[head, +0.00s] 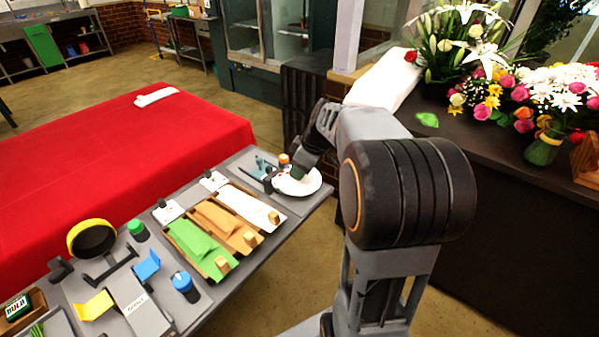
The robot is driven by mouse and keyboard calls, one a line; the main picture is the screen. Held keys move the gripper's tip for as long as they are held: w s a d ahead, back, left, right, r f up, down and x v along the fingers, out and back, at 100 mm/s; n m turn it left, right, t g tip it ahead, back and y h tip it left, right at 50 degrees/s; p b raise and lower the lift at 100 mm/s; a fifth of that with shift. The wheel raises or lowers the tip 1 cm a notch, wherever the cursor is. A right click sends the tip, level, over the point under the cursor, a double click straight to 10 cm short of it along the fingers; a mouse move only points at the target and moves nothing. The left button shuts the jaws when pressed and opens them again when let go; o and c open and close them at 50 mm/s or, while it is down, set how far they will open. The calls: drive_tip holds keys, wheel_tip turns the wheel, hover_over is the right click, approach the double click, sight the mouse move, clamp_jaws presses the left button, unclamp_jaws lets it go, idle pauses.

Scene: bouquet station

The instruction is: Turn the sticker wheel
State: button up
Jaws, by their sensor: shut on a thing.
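The sticker wheel (311,184) is a round white disc lying flat at the far right end of the grey work table, with small red and dark marks near its left edge. My gripper (298,173) reaches down over the disc from above, its tips at the disc's upper left part. It is shut on a part of the wheel that the fingers hide. My arm stands at the right of the picture and covers what lies behind it.
A small orange-topped item (284,159) and a teal tool (262,166) stand close left of the wheel. Trays with green (197,246), orange and white sheets lie nearer. A red-covered table (110,160) is at left; a dark counter with flowers (545,147) is at right.

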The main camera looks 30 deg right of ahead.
drive_tip(key=m+h, duration=0.1)
drive_tip(key=m, duration=0.2)
drive_tip(key=m+t+h, duration=0.1)
drive_tip(key=m, duration=0.2)
drive_tip(key=shift+s+a, duration=0.1)
drive_tip(key=shift+a, duration=0.05)
drive_tip(key=m+h, duration=0.1)
drive_tip(key=m, duration=0.2)
drive_tip(key=m+h+p, duration=0.1)
drive_tip(key=m, duration=0.2)
drive_tip(key=shift+a+f+h, duration=0.1)
drive_tip(key=shift+h, duration=0.2)
drive_tip(key=shift+m, duration=0.3)
drive_tip(key=o, duration=0.6)
drive_tip(key=p+v, duration=0.1)
drive_tip(key=v, duration=1.3)
